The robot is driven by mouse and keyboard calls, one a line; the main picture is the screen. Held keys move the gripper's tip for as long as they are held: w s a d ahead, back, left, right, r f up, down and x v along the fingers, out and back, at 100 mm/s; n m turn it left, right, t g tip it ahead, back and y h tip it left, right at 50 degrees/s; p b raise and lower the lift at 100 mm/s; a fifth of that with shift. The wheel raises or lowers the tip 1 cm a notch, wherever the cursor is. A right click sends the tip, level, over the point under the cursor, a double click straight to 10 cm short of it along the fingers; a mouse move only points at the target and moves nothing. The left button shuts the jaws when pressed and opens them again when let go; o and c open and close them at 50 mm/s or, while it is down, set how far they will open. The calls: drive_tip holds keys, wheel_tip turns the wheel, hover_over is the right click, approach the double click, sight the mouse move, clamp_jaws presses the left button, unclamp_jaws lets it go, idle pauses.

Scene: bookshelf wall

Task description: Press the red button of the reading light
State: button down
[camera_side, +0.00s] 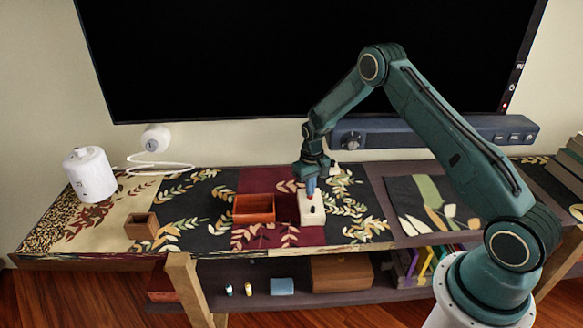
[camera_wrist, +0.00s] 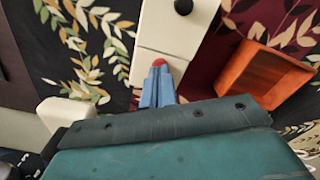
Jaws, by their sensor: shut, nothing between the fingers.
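The reading light's control appears as a cream box (camera_side: 306,214) with a dark knob (camera_side: 312,209) on top, standing on the patterned cloth. The wrist view shows the same cream box (camera_wrist: 178,30) and knob (camera_wrist: 183,6). The red button (camera_wrist: 160,62) shows just past my fingertips in the wrist view. My gripper (camera_side: 311,191) points down over the back part of the box. Its blue fingers (camera_wrist: 157,74) are shut together with nothing between them. The tips are at the button's edge in the picture, partly covering it; I cannot tell whether they touch it.
An open orange-red box (camera_side: 254,212) stands close to the left of the cream box. A small brown box (camera_side: 142,226) and a white cylinder (camera_side: 90,175) are farther left. A large black screen (camera_side: 250,60) and a dark blue bar (camera_side: 430,132) are behind.

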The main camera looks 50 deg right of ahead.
drive_tip(key=shift+r, duration=3.25)
drive_tip(key=s+a+r+t, duration=0.1)
drive_tip(key=s+a+r, duration=0.25)
drive_tip(key=r, duration=0.45)
drive_tip(key=s+a+r+n+t, duration=0.1)
drive_tip(key=s+a+r, duration=0.3)
drive_tip(key=r, duration=0.5)
drive_tip(key=s+a+r+t, duration=0.1)
drive_tip(key=s+a+r, duration=0.1)
drive_tip(key=s+r, duration=0.45)
drive_tip(key=s+a+r+n+t, duration=0.1)
drive_tip(key=s+a+r, duration=0.1)
drive_tip(key=s, duration=0.8)
drive_tip(key=s+a+r+n+t, duration=0.1)
drive_tip(key=s+a+r, duration=0.2)
drive_tip(key=s, duration=0.6)
drive_tip(key=shift+s+a+r+t, duration=0.3)
drive_tip(key=shift+s+r, duration=0.05)
drive_tip(key=shift+r, duration=0.15)
